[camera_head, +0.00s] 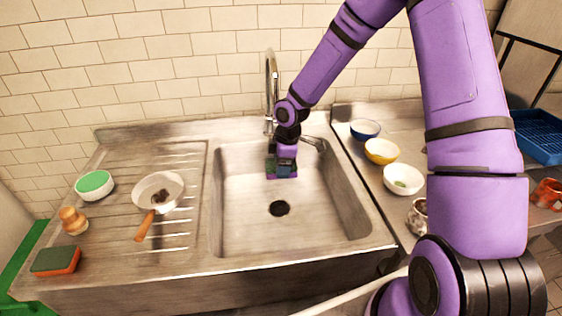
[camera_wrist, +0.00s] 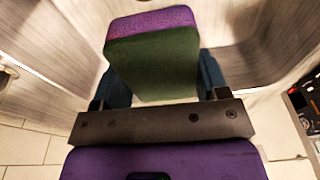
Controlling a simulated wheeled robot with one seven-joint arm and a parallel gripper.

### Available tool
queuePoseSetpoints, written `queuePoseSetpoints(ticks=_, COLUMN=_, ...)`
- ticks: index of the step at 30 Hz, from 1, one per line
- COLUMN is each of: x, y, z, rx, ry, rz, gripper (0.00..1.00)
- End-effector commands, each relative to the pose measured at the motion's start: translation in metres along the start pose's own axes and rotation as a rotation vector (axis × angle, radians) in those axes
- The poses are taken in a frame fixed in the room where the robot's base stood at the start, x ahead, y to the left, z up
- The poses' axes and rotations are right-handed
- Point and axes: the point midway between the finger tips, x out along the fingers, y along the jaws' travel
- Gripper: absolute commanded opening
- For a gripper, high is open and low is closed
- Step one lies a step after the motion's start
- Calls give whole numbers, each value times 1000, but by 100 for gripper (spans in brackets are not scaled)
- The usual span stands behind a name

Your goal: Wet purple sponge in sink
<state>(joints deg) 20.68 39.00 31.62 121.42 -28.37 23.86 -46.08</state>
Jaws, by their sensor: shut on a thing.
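The purple sponge (camera_wrist: 150,22) has a dark green scouring side and sits between the fingers of my gripper (camera_wrist: 165,85) in the wrist view. My gripper is shut on it. In the head view, my gripper (camera_head: 283,165) is inside the sink (camera_head: 240,215), near its back wall, and a thin purple edge of the sponge (camera_head: 282,177) shows below the fingers. The tap (camera_head: 271,75) rises just behind my gripper. I cannot tell whether water is running or whether the sponge touches the sink floor.
An orange and green sponge (camera_head: 57,261), a wooden brush (camera_head: 73,221), a green-filled bowl (camera_head: 94,185) and a white pan (camera_head: 160,187) stand on the left drainer. Blue, yellow and white bowls (camera_head: 402,180) stand right of the sink. The sink floor around the drain (camera_head: 279,209) is clear.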

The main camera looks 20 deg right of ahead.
Motion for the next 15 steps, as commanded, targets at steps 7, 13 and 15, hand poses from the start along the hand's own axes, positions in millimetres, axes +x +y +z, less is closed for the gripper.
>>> queuePoseSetpoints(ticks=7, x=22, y=0, z=3, rx=1, ry=0, rz=-2, gripper=49)
queuePoseSetpoints(ticks=13, x=39, y=0, z=6, rx=0, ry=0, rz=-1, gripper=49)
queuePoseSetpoints(ticks=15, x=45, y=0, z=6, rx=0, ry=0, rz=-2, gripper=49)
